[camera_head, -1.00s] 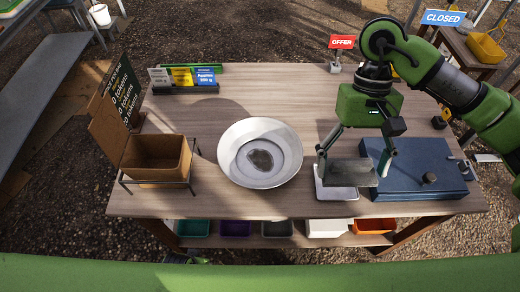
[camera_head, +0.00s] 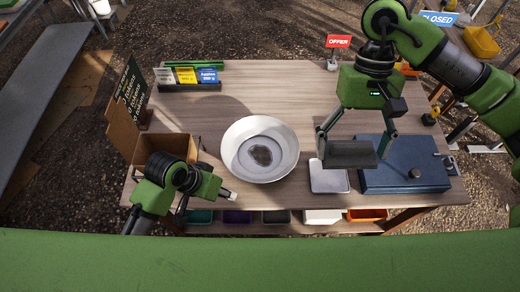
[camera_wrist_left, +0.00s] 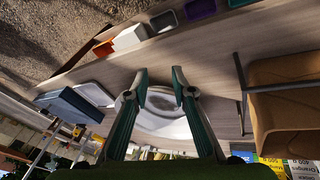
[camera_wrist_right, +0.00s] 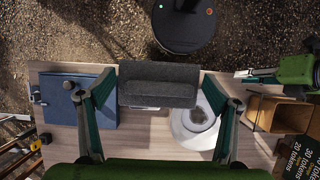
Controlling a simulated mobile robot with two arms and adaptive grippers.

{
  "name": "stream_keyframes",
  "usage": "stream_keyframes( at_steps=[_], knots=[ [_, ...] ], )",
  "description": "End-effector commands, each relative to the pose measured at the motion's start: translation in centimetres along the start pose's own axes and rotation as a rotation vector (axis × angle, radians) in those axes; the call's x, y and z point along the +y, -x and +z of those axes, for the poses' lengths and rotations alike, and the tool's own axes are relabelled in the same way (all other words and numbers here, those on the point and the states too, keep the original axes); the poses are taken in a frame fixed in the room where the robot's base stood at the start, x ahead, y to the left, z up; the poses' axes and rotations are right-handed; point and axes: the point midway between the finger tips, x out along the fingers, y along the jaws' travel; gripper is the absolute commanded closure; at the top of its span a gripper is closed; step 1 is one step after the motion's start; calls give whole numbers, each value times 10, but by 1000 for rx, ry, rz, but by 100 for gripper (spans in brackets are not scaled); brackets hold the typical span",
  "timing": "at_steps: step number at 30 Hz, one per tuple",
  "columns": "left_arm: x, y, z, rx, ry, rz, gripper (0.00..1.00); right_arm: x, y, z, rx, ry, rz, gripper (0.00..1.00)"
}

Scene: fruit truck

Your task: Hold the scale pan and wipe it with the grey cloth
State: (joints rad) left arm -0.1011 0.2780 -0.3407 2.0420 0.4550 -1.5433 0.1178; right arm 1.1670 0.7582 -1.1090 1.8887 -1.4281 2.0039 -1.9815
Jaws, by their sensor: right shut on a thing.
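The scale pan (camera_head: 283,166) is a round, pale metal dish on the table, with a dark smudge (camera_head: 261,155) in its middle. The pan also shows in the left wrist view (camera_wrist_left: 160,122), beyond the fingertips, and in the right wrist view (camera_wrist_right: 190,138). My right gripper (camera_head: 353,141) is shut on the grey cloth (camera_head: 350,156), a thick dark grey slab, held above the table right of the pan. The cloth shows between the fingers in the right wrist view (camera_wrist_right: 158,84). My left gripper (camera_head: 208,204) is open and empty, at the front left of the pan and apart from it.
A small grey tray (camera_head: 329,180) lies below the cloth. A blue case (camera_head: 405,167) stands at the right. A brown box (camera_head: 165,146) is at the left, behind my left arm. Price cards (camera_head: 186,76) stand at the back. The table's back middle is clear.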

Motion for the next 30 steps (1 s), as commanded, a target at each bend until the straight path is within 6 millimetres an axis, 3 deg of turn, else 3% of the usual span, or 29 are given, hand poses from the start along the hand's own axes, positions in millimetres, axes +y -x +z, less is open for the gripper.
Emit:
stream_keyframes(
  at_steps=[9,18,25,30],
  knots=[
    [-26,-13,-65,-106,36,94,77,0,0,0,0,0,0,42],
    [-81,15,-127,-166,197,129,77,0,0,0,0,0,0,42],
    [-110,42,-157,-169,305,146,77,0,0,0,0,0,0,42],
    [-115,43,-163,-167,330,152,77,0,-5,-2,0,0,0,42]
  ],
)
